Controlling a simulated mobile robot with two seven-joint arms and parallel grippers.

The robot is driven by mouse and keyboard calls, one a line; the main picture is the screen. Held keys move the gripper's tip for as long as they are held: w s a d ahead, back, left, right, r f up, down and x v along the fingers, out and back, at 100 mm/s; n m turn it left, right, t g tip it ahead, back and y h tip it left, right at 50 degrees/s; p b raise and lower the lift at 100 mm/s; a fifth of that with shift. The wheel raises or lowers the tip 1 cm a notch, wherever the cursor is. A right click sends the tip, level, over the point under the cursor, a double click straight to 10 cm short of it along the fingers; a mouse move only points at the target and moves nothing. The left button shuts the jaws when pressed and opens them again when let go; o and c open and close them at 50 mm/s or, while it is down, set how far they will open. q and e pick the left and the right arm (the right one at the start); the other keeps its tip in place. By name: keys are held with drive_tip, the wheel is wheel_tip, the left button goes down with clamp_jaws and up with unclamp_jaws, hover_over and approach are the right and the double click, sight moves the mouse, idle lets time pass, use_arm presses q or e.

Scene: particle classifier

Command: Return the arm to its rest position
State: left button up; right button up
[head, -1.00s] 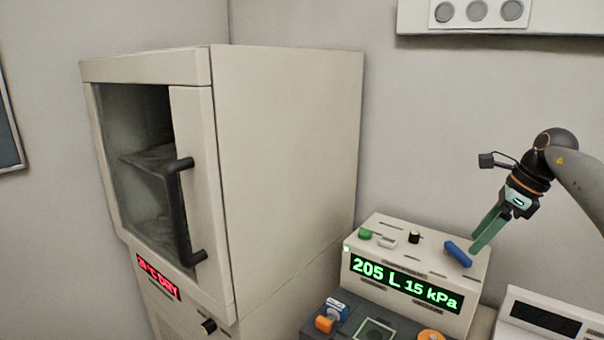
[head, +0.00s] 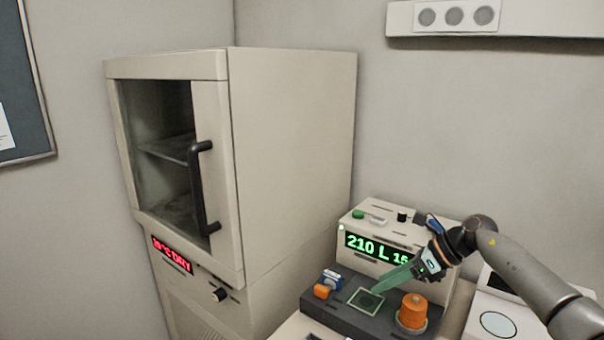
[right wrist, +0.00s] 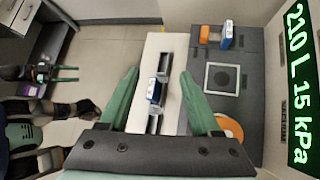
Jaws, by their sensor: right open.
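My right gripper (head: 384,285) hangs in front of the beige pump unit, above the dark deck. It points down and to the left, and its green fingers overlap each other in the head view. In the right wrist view the two fingers of the gripper (right wrist: 162,78) are well apart with nothing held. Between and beyond them a small blue-and-white item (right wrist: 154,90) sits in a slot of a cream block (right wrist: 143,116). My left gripper (right wrist: 62,73) appears small at the left of the right wrist view, green fingers pointing right; its opening is too small to judge.
The pump unit (head: 371,222) shows a green "210 L" display. The dark deck (head: 340,312) carries a blue-and-white block (head: 331,280), an orange block (head: 322,291), a square plate (head: 366,301) and an orange cylinder (head: 413,311). A tall cabinet (head: 290,150) with a handled door stands left.

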drive_tip(key=s+a+f+m+t+y, duration=0.3)
drive_tip(key=s+a+f+m+y, duration=0.1)
drive_tip(key=a+m, duration=0.35)
drive_tip(key=s+a+f+m+t+y, duration=0.35)
drive_tip(key=a+f+m, duration=0.2)
drive_tip(key=a, duration=0.25)
drive_tip(key=s+d+f+m+h, duration=0.4)
drive_tip(key=s+f+m, duration=0.2)
drive_tip(key=s+m, duration=0.3)
drive_tip(key=s+d+f+m+h, duration=0.5)
drive_tip(key=s+f+m, duration=0.2)
drive_tip(key=m, duration=0.5)
drive_tip(key=s+d+f+m+h, duration=0.5)
drive_tip(key=s+f+m, duration=0.2)
drive_tip(key=s+m, duration=0.3)
drive_tip(key=shift+s+m, duration=0.3)
drive_tip(key=shift+s, duration=0.45)
drive_tip(key=shift+f, duration=0.15)
idle(2.4)
